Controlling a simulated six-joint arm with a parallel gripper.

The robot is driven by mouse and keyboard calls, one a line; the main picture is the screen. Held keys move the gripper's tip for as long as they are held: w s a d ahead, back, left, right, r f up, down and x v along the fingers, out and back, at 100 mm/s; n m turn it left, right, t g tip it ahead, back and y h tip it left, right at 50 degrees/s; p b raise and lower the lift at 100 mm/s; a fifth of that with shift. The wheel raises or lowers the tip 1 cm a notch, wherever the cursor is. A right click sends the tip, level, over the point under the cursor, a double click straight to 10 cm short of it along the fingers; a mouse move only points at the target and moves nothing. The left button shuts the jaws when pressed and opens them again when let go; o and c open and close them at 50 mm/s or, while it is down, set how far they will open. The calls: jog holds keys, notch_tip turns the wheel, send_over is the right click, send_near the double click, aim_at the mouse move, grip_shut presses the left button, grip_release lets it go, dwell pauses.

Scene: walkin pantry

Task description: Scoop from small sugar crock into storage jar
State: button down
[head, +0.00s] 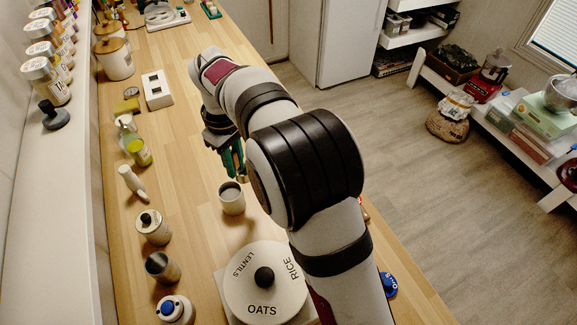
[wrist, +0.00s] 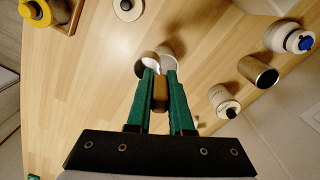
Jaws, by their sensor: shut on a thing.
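My gripper (wrist: 160,75) is shut on the brown handle of a scoop (wrist: 159,92), which lies between its green fingers. The scoop's rounded bowl, pale inside, shows beyond the fingertips in the wrist view. A small off-white crock (head: 231,198) stands open on the counter; it also shows in the wrist view (wrist: 170,51), partly behind the scoop and fingers. In the head view my gripper (head: 238,172) is just above and beyond the crock. I cannot tell whether the scoop is inside its rim. A lidded jar with a black knob (head: 152,226) stands left of the crock; I cannot tell which jar is the storage jar.
A large round canister marked OATS, RICE and LENTILS (head: 265,283) stands near. A metal cup (head: 162,267) and a blue-topped jar (head: 174,309) line the left side. A yellow-topped container (wrist: 36,11) shows in the wrist view. Bare counter lies left of the crock there.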

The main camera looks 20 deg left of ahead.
jog(key=shift+s+a+f+n, duration=0.3)
jog(key=shift+a+f+n, duration=0.25)
jog(key=shift+f, duration=0.8)
jog(key=shift+s+a+f+n, duration=0.25)
jog(key=shift+a+f+n, duration=0.3)
jog(key=shift+f, duration=0.75)
jog(key=shift+s+a+f+n, duration=0.3)
jog(key=shift+a+f+n, duration=0.25)
jog(key=shift+f, duration=0.8)
jog(key=shift+f, duration=0.25)
notch_tip(320, 180, up, 7)
jog(key=shift+f, duration=0.2)
